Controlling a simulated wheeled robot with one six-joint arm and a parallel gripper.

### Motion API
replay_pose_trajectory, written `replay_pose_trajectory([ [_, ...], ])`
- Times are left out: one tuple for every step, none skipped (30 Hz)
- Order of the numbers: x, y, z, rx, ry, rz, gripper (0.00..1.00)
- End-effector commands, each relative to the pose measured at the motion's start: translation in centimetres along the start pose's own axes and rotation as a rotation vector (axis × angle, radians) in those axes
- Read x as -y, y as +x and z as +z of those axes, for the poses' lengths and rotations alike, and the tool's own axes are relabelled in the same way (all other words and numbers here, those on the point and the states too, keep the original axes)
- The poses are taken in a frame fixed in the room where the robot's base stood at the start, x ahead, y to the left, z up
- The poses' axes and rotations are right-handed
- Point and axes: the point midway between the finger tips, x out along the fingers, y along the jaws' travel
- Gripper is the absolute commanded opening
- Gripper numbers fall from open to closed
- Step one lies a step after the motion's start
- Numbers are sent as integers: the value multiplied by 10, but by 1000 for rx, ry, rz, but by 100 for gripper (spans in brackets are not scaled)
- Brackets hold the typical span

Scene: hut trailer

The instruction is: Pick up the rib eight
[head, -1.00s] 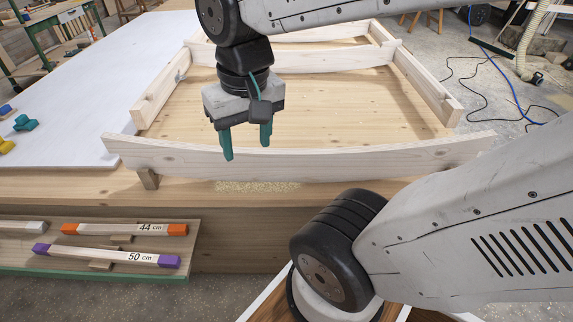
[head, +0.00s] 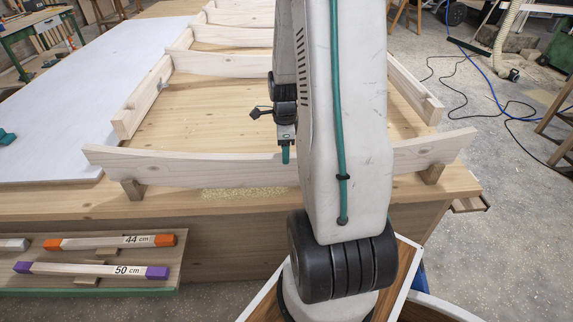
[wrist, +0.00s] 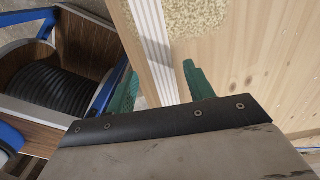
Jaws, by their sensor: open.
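A long, pale, slightly curved wooden rib (head: 190,171) stands on edge across the front of the wooden frame in the head view, on small blocks. I read no number on it, so I cannot confirm it is rib eight. My gripper (head: 286,153) is at this rib's top edge, mostly hidden behind my arm. In the wrist view my gripper (wrist: 157,66) is open, with one green finger on each side of the rib's pale top edge (wrist: 148,30). How far down the fingers reach is unclear. The rib's middle is hidden by my arm in the head view.
More ribs and side boards form the frame behind on the wooden bench (head: 225,120). Sawdust (head: 245,193) lies in front of the rib. A lower tray (head: 150,250) at left holds labelled sticks (head: 110,241). A white sheet (head: 90,80) covers the left side.

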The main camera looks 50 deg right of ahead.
Motion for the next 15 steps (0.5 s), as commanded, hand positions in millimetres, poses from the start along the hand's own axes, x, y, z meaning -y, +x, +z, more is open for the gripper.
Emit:
replay_pose_trajectory([
  [-1, 7, 0, 0, 0, 3, 53],
  [-1, 10, 0, 0, -1, 4, 53],
  [-1, 14, 0, 0, -1, 3, 53],
  [0, 17, -1, 0, -2, 2, 53],
  [0, 21, -1, 0, -2, 3, 53],
  [0, 26, -2, 0, -2, 4, 53],
  [1, 30, -3, 0, -2, 4, 53],
  [1, 35, -4, 0, -2, 4, 53],
  [2, 41, -6, 0, -3, 5, 53],
  [2, 46, -7, 0, -3, 4, 53],
  [2, 50, -7, 0, -4, 4, 53],
  [2, 55, -6, 0, -5, 4, 53],
  [3, 59, -6, 0, -5, 3, 53],
  [3, 62, -6, 0, -5, 3, 53],
  [2, 64, -6, 0, -6, 3, 53],
])
